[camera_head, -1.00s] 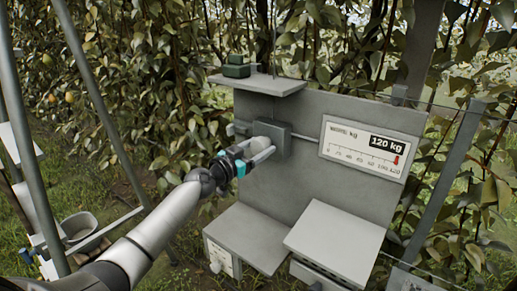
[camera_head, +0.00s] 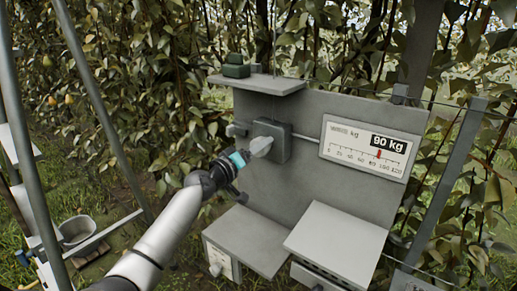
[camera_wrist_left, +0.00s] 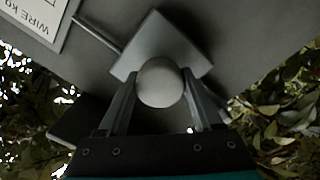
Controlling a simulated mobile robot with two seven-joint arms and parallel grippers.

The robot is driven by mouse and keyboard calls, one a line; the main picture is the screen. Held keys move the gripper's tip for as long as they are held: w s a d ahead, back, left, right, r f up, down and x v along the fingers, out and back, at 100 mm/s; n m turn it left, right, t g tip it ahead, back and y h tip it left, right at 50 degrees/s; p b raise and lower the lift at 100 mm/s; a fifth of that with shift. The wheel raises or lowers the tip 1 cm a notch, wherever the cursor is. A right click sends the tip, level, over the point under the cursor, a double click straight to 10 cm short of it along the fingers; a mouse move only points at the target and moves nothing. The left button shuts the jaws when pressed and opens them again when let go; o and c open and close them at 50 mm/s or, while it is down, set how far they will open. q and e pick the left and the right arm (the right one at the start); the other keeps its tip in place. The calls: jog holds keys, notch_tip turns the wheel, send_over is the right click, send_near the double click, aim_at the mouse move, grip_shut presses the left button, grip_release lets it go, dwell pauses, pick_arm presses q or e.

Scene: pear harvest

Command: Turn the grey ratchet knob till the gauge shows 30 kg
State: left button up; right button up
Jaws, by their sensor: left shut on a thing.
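The grey ratchet knob (camera_head: 261,147) sticks out of a grey box (camera_head: 281,143) on the upright panel. In the left wrist view the knob (camera_wrist_left: 160,83) is a round, pale end between my two fingers. My left gripper (camera_head: 251,152) is shut on the knob, a finger on each side; its wrist is rolled. The gauge (camera_head: 365,150) is a white plate to the right of the knob. Its black label reads 90 kg and its red pointer (camera_head: 379,155) stands right of the scale's middle. My right gripper is not in view.
Above the knob is a shelf (camera_head: 257,84) with a dark green object (camera_head: 237,69). Below are a grey box with a sloping top (camera_head: 247,238) and a larger light box (camera_head: 336,240). A wire trellis with leaves stands behind.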

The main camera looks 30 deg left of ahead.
pick_arm(q)
jog(key=n+p, duration=0.1)
jog(key=n, duration=0.3)
jog(key=shift+d+n, duration=0.1)
jog(key=shift+n, duration=0.3)
jog(key=n+p, duration=0.1)
jog(key=n, duration=0.3)
jog(key=shift+r+n, duration=0.1)
jog(key=shift+n, duration=0.3)
jog(key=n+p, duration=0.2)
jog(key=n, duration=0.2)
jog(key=shift+n+p, duration=0.3)
jog(key=n+p, duration=0.2)
jog(key=n, duration=0.2)
jog(key=shift+n+y, duration=0.3)
jog(key=shift+n, duration=0.1)
jog(key=o, duration=1.3)
jog(key=shift+o, duration=0.2)
jog(key=shift+s, duration=0.1)
